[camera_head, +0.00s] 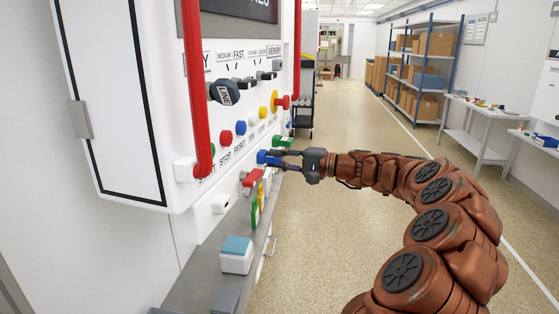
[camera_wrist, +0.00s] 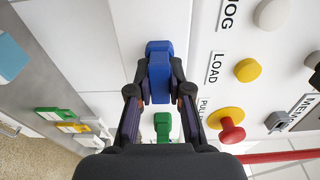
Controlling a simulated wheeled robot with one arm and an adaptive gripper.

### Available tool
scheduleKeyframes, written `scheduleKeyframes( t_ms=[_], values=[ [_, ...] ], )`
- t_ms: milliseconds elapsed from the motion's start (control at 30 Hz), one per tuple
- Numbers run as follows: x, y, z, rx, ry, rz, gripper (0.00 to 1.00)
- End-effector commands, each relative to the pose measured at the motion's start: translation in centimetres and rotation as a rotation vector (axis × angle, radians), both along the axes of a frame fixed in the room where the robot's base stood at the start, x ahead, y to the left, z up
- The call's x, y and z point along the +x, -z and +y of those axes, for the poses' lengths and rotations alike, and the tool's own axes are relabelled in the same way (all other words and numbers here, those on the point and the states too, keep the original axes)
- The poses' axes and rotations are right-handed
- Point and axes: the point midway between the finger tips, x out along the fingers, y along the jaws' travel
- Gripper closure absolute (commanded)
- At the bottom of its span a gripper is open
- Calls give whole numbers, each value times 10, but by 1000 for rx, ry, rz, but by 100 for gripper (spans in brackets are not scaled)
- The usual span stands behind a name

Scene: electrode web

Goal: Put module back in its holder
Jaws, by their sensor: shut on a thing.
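My gripper (camera_head: 284,162) is at the face of the white machine, below its row of buttons. In the wrist view the gripper (camera_wrist: 158,88) is shut on a blue block (camera_wrist: 159,62), which sits between the two fingertips. The blue block (camera_head: 267,156) shows at the fingertips in the head view, close to the panel; I cannot tell whether it touches it. A green block (camera_wrist: 162,126) lies beyond the fingers, partly hidden by my gripper. A red block (camera_head: 250,178) is nearby on the panel. I cannot make out which part is the holder.
The white machine (camera_head: 120,90) carries red handrails (camera_head: 198,90), knobs and coloured buttons. Green and yellow tags (camera_head: 255,208) hang below. A grey ledge (camera_head: 205,265) bears a white box with a blue top (camera_head: 236,254). Shelves (camera_head: 422,65) and tables stand right; the floor between is clear.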

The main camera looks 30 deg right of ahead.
Motion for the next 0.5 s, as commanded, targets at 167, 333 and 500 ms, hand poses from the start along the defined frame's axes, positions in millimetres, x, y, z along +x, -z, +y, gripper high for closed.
scheduleKeyframes(
  t_ms=[167,333,500],
  values=[
    [0,0,0,0,0,0,65],
    [0,0,0,0,1,0,52],
    [0,0,0,0,1,0,52]
  ],
)
